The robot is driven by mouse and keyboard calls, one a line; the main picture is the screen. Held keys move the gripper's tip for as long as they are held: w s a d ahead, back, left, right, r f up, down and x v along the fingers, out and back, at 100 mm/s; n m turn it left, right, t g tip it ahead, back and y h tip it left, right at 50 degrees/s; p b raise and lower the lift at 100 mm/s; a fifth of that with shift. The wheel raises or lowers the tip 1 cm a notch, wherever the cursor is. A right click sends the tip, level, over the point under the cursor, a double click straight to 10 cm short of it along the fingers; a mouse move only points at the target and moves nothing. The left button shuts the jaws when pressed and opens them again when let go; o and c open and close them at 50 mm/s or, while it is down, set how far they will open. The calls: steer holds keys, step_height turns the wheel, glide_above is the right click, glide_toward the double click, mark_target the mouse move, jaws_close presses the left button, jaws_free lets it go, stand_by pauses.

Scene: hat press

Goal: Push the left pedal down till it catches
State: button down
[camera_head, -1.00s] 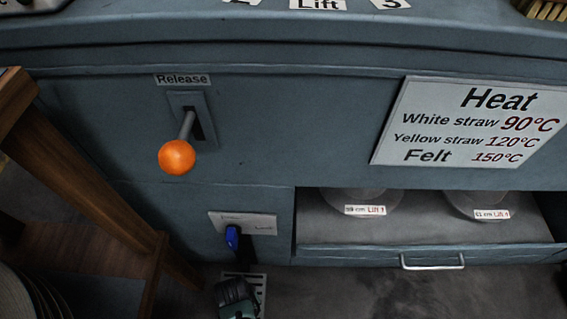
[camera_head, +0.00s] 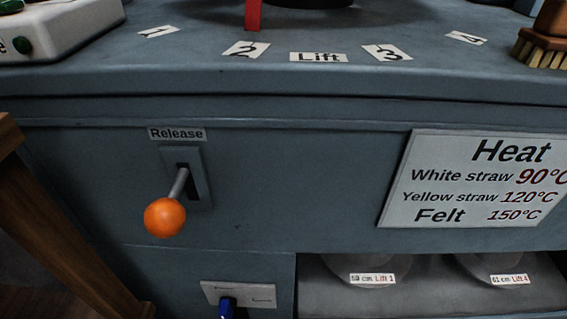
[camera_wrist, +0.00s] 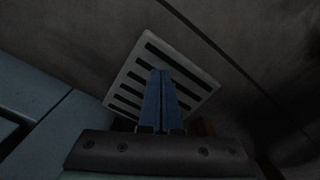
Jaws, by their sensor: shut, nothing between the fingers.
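In the wrist view a pale ribbed plate with dark slots, which looks like the pedal (camera_wrist: 134,82), lies tilted in the picture. My gripper (camera_wrist: 161,72) has its two blue fingers side by side, shut and empty. The fingers overlap the middle of the plate in this view; whether they touch it I cannot tell. How far down the pedal stands cannot be told either. In the head view now, the pedal and my gripper are below the picture's lower edge.
The blue-grey cabinet front has an orange-knobbed release lever (camera_head: 166,216), a marked plate (camera_head: 238,294) with a blue piece (camera_head: 227,309) below it, and an open shelf (camera_head: 330,296) at right. A wooden leg (camera_head: 75,220) stands at left. Dark floor surrounds the pedal.

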stand_by(0.5)
step_height(320, 180, up, 6)
steer(key=p, duration=0.6)
steer(key=shift+r, duration=0.1)
